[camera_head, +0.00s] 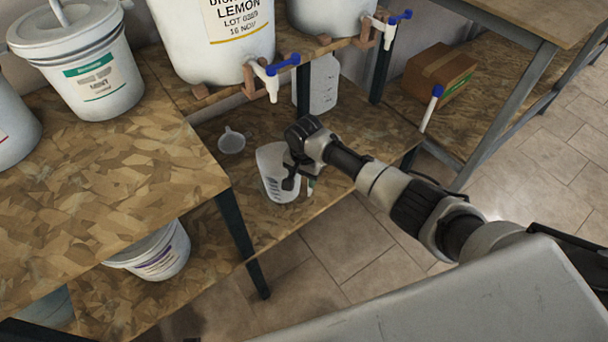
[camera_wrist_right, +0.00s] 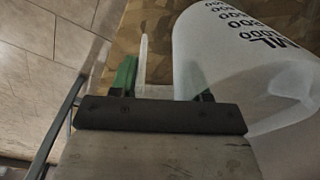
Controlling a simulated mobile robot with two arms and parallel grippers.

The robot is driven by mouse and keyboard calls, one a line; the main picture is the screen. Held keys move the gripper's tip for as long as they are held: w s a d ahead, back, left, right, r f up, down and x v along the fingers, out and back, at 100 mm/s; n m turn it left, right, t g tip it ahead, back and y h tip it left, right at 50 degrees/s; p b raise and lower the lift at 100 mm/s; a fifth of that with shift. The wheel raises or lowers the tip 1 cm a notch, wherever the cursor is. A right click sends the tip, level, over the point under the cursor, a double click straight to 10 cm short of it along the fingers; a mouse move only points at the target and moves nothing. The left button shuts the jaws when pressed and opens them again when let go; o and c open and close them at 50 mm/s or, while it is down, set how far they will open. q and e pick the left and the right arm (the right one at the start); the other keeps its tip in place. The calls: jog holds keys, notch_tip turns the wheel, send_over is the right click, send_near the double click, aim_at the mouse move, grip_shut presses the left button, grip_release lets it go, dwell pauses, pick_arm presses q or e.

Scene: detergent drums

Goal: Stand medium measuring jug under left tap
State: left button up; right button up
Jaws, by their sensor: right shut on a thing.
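The measuring jug (camera_head: 272,176) is translucent with dark graduation marks. It is upright at the lower shelf, near its front edge; whether its base touches the board I cannot tell. My right gripper (camera_head: 299,183) is shut on the jug's right side, seemingly at the handle. In the wrist view the jug (camera_wrist_right: 235,60) fills the right, and a thin pale strip lies between the fingers (camera_wrist_right: 164,88). The left tap (camera_head: 271,82), white with a blue lever, is on the lemon drum (camera_head: 190,40), above and behind the jug. My left gripper is not in view.
A small funnel (camera_head: 231,142) lies left of the jug. A white bottle (camera_head: 323,88) stands behind. A second tap (camera_head: 388,30) is on the drum at right. The upper worktop (camera_head: 110,185) and its dark leg (camera_head: 240,240) stand to the left. A cardboard box (camera_head: 438,72) is farther right.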

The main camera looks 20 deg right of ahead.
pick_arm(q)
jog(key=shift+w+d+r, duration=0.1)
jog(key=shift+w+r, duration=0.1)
pick_arm(e)
jog(key=shift+f, duration=0.2)
dwell(0.3)
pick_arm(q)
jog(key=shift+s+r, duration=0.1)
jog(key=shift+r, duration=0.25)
pick_arm(e)
jog(key=shift+f, duration=0.1)
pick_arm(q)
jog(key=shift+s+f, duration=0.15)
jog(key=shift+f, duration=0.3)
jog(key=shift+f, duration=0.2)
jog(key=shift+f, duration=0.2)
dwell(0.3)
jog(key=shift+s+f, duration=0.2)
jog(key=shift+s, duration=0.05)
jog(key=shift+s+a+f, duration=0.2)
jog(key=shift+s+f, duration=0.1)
